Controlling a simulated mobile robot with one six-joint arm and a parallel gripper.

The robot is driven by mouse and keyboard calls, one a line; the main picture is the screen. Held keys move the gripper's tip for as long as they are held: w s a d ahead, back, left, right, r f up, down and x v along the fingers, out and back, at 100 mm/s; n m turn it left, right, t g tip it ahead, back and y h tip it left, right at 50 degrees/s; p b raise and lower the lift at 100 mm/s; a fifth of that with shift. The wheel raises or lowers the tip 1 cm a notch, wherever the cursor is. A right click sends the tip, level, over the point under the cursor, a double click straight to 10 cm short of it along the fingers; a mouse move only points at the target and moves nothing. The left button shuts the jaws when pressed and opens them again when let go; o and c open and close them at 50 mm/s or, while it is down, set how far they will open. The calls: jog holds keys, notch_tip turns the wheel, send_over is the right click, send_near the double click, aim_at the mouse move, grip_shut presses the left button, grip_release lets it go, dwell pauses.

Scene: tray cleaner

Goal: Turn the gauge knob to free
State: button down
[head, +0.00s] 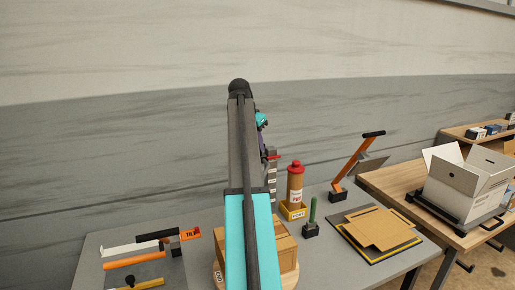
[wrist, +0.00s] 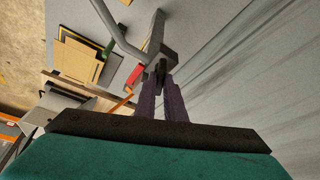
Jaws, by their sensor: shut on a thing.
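The gauge is a grey upright post (head: 272,182) with marks on its face, behind my arm in the head view. A red part (head: 273,157) sticks out near its top. In the wrist view the grey post (wrist: 157,38) and the red part (wrist: 134,75) lie just beyond my fingertips. My gripper (wrist: 161,73) has dark purple fingers close together, shut on a small dark knob (wrist: 161,66) at the post. The fingers hide much of the knob, and its setting cannot be read. In the head view my arm covers most of my gripper (head: 263,143).
A wooden crate (head: 286,250) stands below my arm. A brown bottle with a red cap (head: 295,184), a green-handled tool (head: 312,215) and an orange lever (head: 353,160) stand to the right. Flat boards (head: 378,228) lie farther right. A curved grey bar (wrist: 118,32) passes close to the post.

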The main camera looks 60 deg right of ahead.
jog(key=n+t, duration=0.1)
jog(key=n, duration=0.1)
jog(key=n+b, duration=0.1)
jog(key=n, duration=0.1)
jog(key=n+t, duration=0.1)
jog(key=n, duration=0.1)
jog(key=shift+s+d+t, duration=0.1)
jog(key=shift+s+t, duration=0.15)
jog(key=shift+t, duration=0.05)
jog(key=n+t, duration=0.1)
jog(key=n, duration=0.2)
jog(key=n+y+b, duration=0.1)
jog(key=n, duration=0.2)
jog(key=shift+s+d+r+n+t+y, duration=0.1)
jog(key=shift+n+t+y, duration=0.2)
jog(key=shift+n+t, duration=0.1)
jog(key=c, duration=1.8)
grip_release()
jog(key=shift+c, duration=0.2)
jog(key=shift+b, duration=0.3)
jog(key=b+v, duration=0.4)
jog(key=v, duration=0.9)
jog(key=shift+s+r, duration=0.15)
jog(key=shift+r, duration=0.2)
